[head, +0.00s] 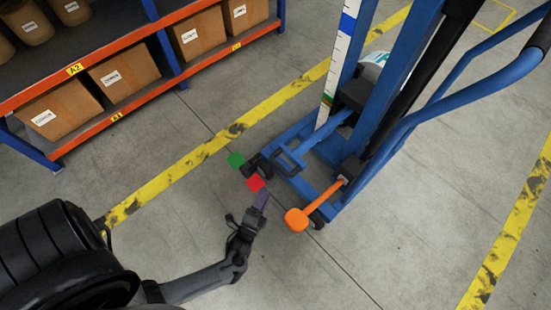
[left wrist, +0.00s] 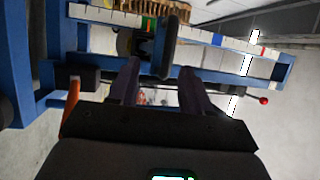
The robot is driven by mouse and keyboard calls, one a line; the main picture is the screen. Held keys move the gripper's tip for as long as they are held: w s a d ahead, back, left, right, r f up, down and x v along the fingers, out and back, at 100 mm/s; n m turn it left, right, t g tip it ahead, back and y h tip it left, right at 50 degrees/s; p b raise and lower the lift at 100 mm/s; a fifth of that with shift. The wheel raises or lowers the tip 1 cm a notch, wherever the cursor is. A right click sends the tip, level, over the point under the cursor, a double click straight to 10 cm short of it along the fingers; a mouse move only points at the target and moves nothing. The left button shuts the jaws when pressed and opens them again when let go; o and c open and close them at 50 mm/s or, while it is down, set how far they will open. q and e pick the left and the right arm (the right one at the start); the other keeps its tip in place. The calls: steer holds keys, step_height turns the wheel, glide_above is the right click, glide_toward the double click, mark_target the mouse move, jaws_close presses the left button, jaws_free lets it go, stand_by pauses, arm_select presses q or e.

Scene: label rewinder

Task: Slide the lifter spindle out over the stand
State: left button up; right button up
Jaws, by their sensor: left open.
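The blue lifter (head: 385,70) stands upright on the floor at the upper right of the head view, with a white scale (head: 337,70) on its mast. A dark block (head: 355,93) sits on the mast; I cannot tell if it carries the spindle. My left gripper (head: 262,200) is open in front of the lifter base, left of the orange pedal (head: 297,219). In the left wrist view the gripper (left wrist: 160,85) has its fingers apart with nothing clearly between them. Blue lifter beams (left wrist: 90,65) and a dark upright part (left wrist: 170,47) show beyond. The stand cannot be made out.
A shelf rack (head: 105,115) with cartons (head: 125,73) stands at the upper left. Yellow floor lines (head: 190,160) run on both sides of the lifter. Floor at the lower middle is clear.

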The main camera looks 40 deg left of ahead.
mark_target(278, 168)
arm_select(q)
steer(key=b+x, duration=0.1)
steer(key=x, duration=0.2)
steer(key=r+b+x, duration=0.1)
steer(key=x, duration=0.3)
steer(key=b+x, duration=0.1)
steer(key=x, duration=0.3)
steer(key=shift+w+d+r, duration=0.15)
steer(key=shift+d+r, duration=0.15)
steer(key=shift+r, duration=0.1)
steer(key=shift+w+a+r, duration=0.15)
steer(key=shift+w+a, duration=0.05)
steer(key=shift+w, duration=0.3)
arm_select(e)
steer(key=shift+f, duration=1.3)
arm_select(q)
jaws_close()
